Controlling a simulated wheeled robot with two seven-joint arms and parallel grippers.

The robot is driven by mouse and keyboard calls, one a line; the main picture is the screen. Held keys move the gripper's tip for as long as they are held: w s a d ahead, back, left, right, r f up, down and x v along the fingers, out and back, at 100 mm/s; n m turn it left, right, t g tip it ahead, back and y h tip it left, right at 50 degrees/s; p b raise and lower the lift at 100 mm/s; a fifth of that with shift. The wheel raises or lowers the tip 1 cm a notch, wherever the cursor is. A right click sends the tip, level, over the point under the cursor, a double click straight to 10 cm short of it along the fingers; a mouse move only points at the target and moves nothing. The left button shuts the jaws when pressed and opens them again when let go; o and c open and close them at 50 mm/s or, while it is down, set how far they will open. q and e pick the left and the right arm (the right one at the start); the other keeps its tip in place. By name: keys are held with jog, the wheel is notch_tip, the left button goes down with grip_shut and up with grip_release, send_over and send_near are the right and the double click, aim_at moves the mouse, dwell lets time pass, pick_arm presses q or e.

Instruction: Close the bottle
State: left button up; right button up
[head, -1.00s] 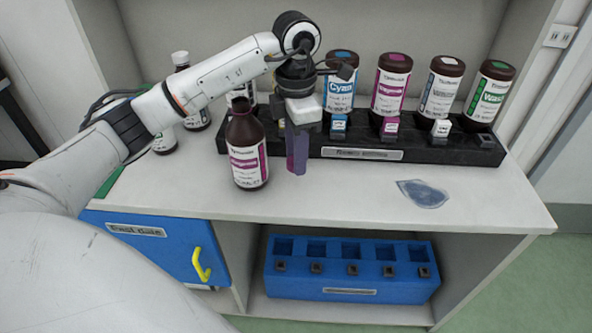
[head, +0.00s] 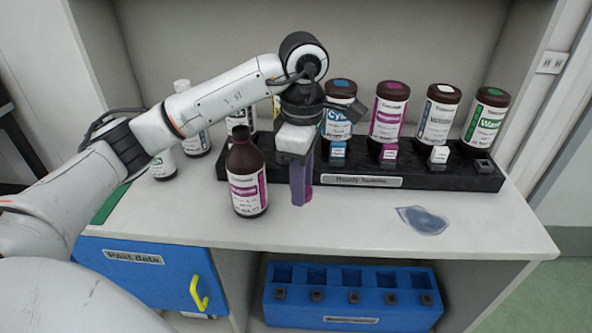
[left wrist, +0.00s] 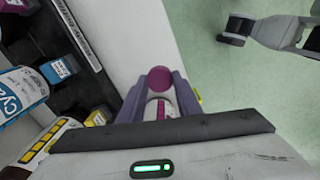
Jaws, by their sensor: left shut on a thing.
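A brown bottle (head: 246,180) with a magenta and white label stands upright on the white counter, with no coloured cap visible on its neck. My left gripper (head: 300,192) points down just right of it, apart from it, with purple fingers. It is shut on a small magenta piece (left wrist: 159,80) with a round top, which looks like a cap; a magenta edge also shows beside the fingers in the head view. In the left wrist view, my left gripper (left wrist: 158,92) has this piece between its fingers. My right gripper is not in view.
A black rack (head: 362,182) behind holds several capped bottles and small labelled blocks. White-labelled bottles (head: 193,135) stand behind left. A blue translucent sheet (head: 423,220) lies right on the otherwise clear front counter. Below are a blue slotted bin (head: 347,320) and blue door (head: 150,285).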

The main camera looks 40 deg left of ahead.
pick_arm(q)
jog(key=s+d+f+m, duration=0.1)
jog(key=s+d+m, duration=0.2)
jog(key=m, duration=0.7)
jog(key=s+d+f+m, duration=0.1)
jog(key=s+d+m, duration=0.3)
jog(key=s+m, duration=0.3)
jog(key=shift+d+f+m, duration=0.15)
jog(key=shift+f+m, duration=0.05)
jog(key=shift+m, duration=2.1)
